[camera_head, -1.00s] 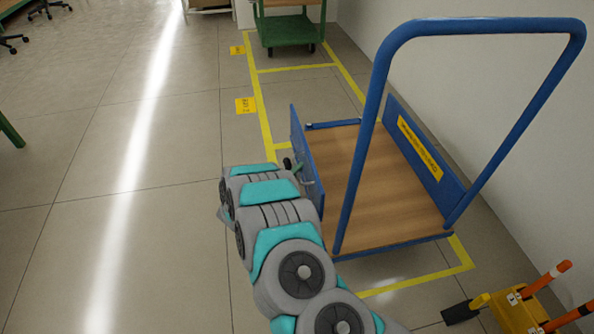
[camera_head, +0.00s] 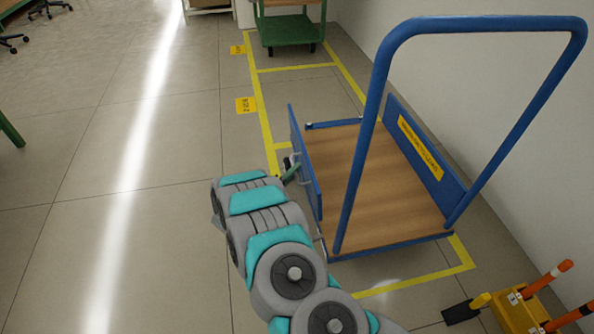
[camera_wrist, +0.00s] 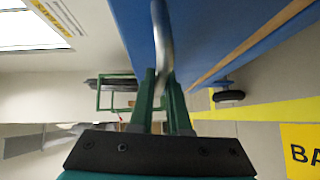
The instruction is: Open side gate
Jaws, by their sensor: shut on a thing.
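The blue platform cart has a wooden deck (camera_head: 375,190) and a tall blue push handle. Its left side gate (camera_head: 306,160) is a blue panel standing close to upright along the deck's left edge. In the wrist view the gate (camera_wrist: 205,35) fills the top, with a bent silver handle (camera_wrist: 163,35) in front of it. My gripper (camera_wrist: 164,88) has its green fingers on either side of this handle and is shut on it. In the head view my gripper (camera_head: 291,168) is at the gate's outer face, partly hidden by my arm.
Yellow floor lines (camera_head: 262,115) mark the bay around the cart. A wall stands close on the right. A yellow-orange object (camera_head: 525,305) is at the lower right, and a green cart (camera_head: 290,30) is behind. The floor left of the gate is clear.

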